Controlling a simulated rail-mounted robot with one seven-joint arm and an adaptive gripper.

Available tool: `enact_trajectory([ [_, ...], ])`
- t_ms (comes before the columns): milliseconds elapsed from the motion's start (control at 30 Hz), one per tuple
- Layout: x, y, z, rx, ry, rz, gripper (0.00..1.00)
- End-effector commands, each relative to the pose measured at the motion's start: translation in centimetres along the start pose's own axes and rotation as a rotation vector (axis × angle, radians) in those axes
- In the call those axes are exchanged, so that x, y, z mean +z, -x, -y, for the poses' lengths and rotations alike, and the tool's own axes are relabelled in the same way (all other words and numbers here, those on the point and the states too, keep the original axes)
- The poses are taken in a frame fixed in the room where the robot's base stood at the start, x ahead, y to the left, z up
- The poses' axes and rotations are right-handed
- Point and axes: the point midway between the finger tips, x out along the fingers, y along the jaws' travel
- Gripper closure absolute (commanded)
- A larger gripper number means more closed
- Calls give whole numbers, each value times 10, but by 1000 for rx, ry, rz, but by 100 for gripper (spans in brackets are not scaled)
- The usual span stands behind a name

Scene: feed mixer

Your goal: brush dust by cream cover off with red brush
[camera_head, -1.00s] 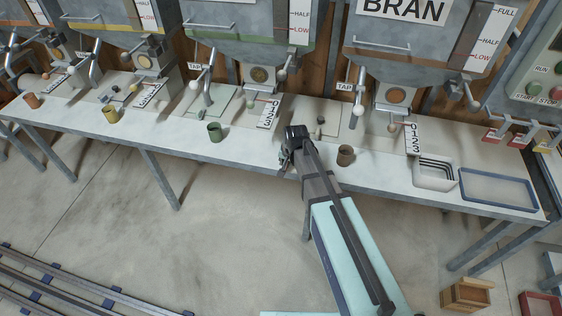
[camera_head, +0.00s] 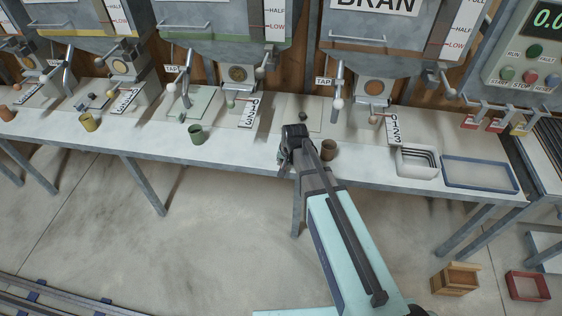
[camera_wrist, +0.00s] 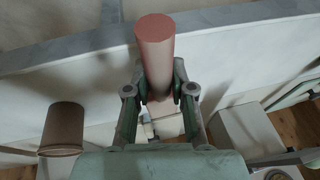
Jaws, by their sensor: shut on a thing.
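My gripper (camera_head: 290,152) is over the front part of the bench, left of the brown cup. In the wrist view my gripper (camera_wrist: 158,100) is shut on the red brush (camera_wrist: 154,48). Its thick reddish handle points toward the bench's front edge, and its bristle end is mostly hidden between the fingers. A pale, cream-looking square panel (camera_head: 289,108) lies on the bench just behind my gripper, with a small dark lump at its middle. I cannot tell whether this panel is the cream cover. I cannot make out the dust.
The brown cup (camera_head: 328,150) stands close right of my gripper; it also shows in the wrist view (camera_wrist: 63,128). A green cup (camera_head: 196,135) stands farther left. A white tray (camera_head: 416,175) and a blue-rimmed tray (camera_head: 480,188) are at right. Hoppers with taps line the back.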

Motion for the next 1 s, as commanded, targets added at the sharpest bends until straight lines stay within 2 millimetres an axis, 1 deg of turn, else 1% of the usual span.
enact_trajectory([
  [533, -3, 6, -40, 1, 0, -1, 100],
  [667, -3, 6, -43, 0, 0, 0, 100],
  [900, -3, 6, -42, 0, 0, 0, 100],
  [1000, -4, 9, -42, 0, 0, 0, 100],
])
